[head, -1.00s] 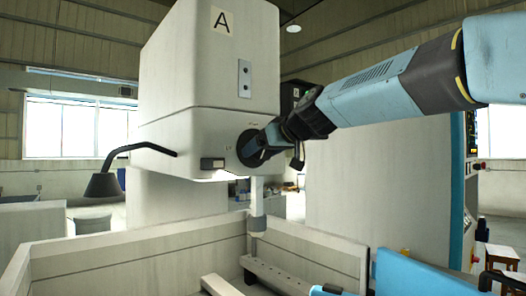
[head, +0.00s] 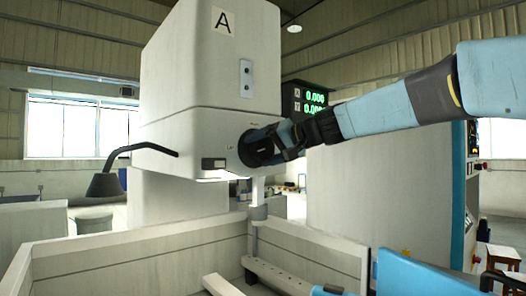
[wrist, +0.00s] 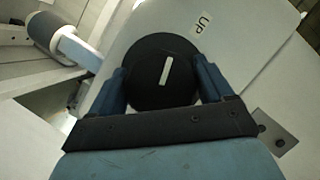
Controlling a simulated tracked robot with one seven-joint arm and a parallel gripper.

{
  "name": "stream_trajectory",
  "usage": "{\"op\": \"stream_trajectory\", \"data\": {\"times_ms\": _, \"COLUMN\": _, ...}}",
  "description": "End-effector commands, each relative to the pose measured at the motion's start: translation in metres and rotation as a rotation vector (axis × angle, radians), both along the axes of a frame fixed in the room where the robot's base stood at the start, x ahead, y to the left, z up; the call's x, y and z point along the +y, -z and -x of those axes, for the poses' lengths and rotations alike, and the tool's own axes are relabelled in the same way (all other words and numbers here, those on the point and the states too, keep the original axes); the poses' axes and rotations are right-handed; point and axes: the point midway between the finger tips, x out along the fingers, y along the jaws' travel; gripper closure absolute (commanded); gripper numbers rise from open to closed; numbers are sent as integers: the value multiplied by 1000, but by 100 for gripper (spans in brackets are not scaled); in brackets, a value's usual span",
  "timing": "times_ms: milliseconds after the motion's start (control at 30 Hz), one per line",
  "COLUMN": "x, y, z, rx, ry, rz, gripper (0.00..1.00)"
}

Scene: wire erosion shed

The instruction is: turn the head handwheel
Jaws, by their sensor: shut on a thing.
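The head handwheel (wrist: 148,72) is a black round knob with a white index line, set on the front of the pale machine head (head: 215,125). In the wrist view its index line is nearly upright, leaning slightly right. My gripper (wrist: 160,82) has one blue finger on each side of the handwheel and is shut on it. In the head view my gripper (head: 268,145) reaches in from the right and covers part of the handwheel (head: 248,150). An "UP" label (wrist: 203,22) sits beside the wheel.
A readout with green digits showing 0.000 (head: 314,97) stands behind my arm. A black lamp (head: 105,183) hangs at the left of the head. Below is the open-topped pale tank (head: 130,250), with a nozzle column (head: 258,198) above it.

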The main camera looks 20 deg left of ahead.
Motion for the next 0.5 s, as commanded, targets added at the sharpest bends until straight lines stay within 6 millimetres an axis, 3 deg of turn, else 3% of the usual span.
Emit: {"op": "stream_trajectory", "data": {"times_ms": 500, "x": -1, "y": 1, "z": -2, "rx": 253, "ry": 5, "rz": -130, "gripper": 50}}
